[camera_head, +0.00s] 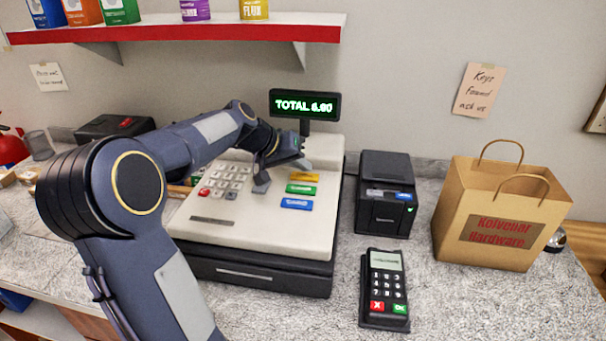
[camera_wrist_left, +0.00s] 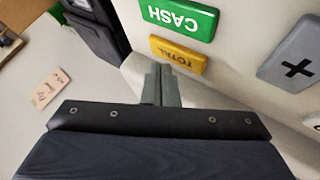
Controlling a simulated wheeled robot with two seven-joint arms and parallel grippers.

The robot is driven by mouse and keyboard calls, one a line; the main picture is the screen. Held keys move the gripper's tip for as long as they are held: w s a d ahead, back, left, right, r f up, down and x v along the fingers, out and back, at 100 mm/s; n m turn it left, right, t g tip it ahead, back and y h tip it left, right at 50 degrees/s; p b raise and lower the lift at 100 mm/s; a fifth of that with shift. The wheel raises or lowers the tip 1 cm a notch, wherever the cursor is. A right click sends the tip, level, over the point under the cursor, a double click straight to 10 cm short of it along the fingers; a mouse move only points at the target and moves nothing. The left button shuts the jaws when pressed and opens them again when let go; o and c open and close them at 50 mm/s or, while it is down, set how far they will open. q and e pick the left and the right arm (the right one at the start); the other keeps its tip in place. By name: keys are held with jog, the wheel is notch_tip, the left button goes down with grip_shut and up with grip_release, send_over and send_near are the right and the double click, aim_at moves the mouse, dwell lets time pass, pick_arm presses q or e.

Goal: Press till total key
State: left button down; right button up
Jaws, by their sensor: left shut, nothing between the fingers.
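The cash register till (camera_head: 215,225) stands on the counter, its lit display (camera_head: 305,104) reading "TOTAL" with an amount hard to read. The yellow TOTAL key (camera_head: 305,176) is at the far end of a column of coloured keys; it also shows in the left wrist view (camera_wrist_left: 178,54). The green CASH key (camera_head: 301,188) lies nearer, beside it. My left gripper (camera_head: 301,164) is shut and empty, at the far edge of the TOTAL key. In the left wrist view its fingertips (camera_wrist_left: 160,70) overlap the key's edge; contact cannot be told. My right gripper is out of view.
A grey plus key (camera_wrist_left: 292,52) is beside the TOTAL key. A blue key (camera_head: 296,203) lies nearer. A black printer (camera_head: 386,195), card terminal (camera_head: 384,285) and paper bag (camera_head: 490,220) stand to the right. A red-edged shelf (camera_head: 190,32) hangs above.

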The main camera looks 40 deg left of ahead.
aim_at(301, 177)
pick_arm(q)
jog(key=shift+r, duration=0.1)
notch_tip(301, 177, up, 6)
jog(key=p, duration=0.4)
dwell(0.8)
